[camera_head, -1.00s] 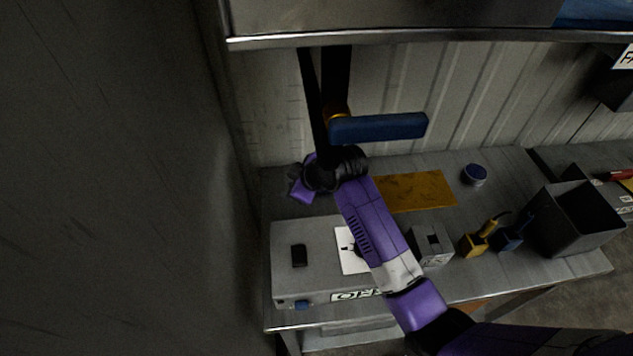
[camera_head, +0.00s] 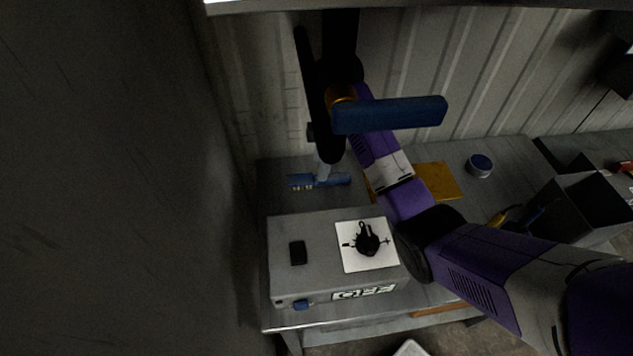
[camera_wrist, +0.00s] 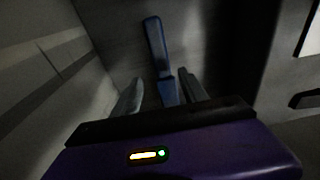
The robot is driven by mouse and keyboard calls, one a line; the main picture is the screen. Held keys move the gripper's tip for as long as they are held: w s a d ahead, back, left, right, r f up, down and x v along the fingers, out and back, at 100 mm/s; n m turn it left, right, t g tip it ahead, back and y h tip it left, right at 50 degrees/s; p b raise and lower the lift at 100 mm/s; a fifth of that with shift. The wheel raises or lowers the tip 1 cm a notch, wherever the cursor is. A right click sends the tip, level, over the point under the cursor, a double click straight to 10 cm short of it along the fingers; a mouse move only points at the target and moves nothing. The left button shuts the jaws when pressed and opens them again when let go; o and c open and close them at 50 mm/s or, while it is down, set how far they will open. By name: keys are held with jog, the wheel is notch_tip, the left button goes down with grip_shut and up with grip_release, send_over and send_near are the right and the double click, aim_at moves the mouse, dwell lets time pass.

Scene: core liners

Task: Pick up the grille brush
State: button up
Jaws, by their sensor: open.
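The blue brush (camera_head: 298,181), with pale bristles at its left end, lies on the bench behind the grey box in the head view. In the wrist view the blue brush (camera_wrist: 154,38) runs away from me, its near end between my fingers. My gripper (camera_wrist: 158,80) is open, a finger on each side of the brush. I cannot tell whether either finger touches it.
The grey box (camera_head: 330,273), with a white picture sheet on top, stands close in front of the brush. A yellow sheet (camera_head: 441,182), a round tin (camera_head: 479,165) and a dark open bin (camera_head: 598,205) are to the right.

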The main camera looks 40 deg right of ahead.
jog(key=shift+s+a+f+p, duration=0.1)
jog(key=shift+a+f+p, duration=0.1)
jog(key=shift+f, duration=0.95)
jog(key=shift+a+f+p, duration=0.15)
jog(key=shift+f, duration=0.95)
grip_shut()
